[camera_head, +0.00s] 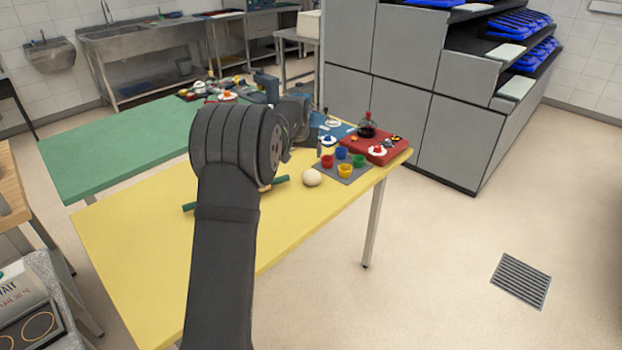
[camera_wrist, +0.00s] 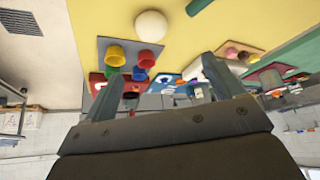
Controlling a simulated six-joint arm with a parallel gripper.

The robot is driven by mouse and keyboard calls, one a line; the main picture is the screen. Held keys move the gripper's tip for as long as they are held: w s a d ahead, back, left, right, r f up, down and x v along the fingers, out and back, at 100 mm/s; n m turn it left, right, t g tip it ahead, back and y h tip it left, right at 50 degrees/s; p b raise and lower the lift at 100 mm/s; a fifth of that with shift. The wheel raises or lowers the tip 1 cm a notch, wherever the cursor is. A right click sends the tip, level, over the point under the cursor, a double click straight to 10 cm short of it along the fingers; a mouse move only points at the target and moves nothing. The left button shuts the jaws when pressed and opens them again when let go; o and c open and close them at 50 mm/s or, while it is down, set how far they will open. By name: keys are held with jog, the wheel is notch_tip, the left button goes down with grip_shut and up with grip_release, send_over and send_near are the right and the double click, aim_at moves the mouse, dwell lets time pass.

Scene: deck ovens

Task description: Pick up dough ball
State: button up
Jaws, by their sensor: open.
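The dough ball (camera_head: 312,178) is a pale, round ball on the yellow table (camera_head: 120,240), just in front of the grey mat of cups. In the wrist view the dough ball (camera_wrist: 151,25) shows at the top, beyond my fingertips and apart from them. My gripper (camera_wrist: 163,68) is open, with its two fingers spread and nothing held between them. In the head view my arm hides most of the gripper.
A grey mat (camera_head: 346,178) holds red, blue, green and yellow cups close behind the ball. A green rod (camera_head: 282,180) lies partly behind my arm. The table's front left is clear.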

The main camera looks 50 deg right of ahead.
jog(key=s+d, duration=0.1)
jog(key=s, duration=0.1)
send_near(311, 173)
jog(key=x, duration=0.5)
jog(key=shift+s+d, duration=0.15)
jog(key=shift+s, duration=0.05)
jog(key=shift+x, duration=2.65)
jog(key=shift+w, duration=0.1)
jog(key=c, duration=1)
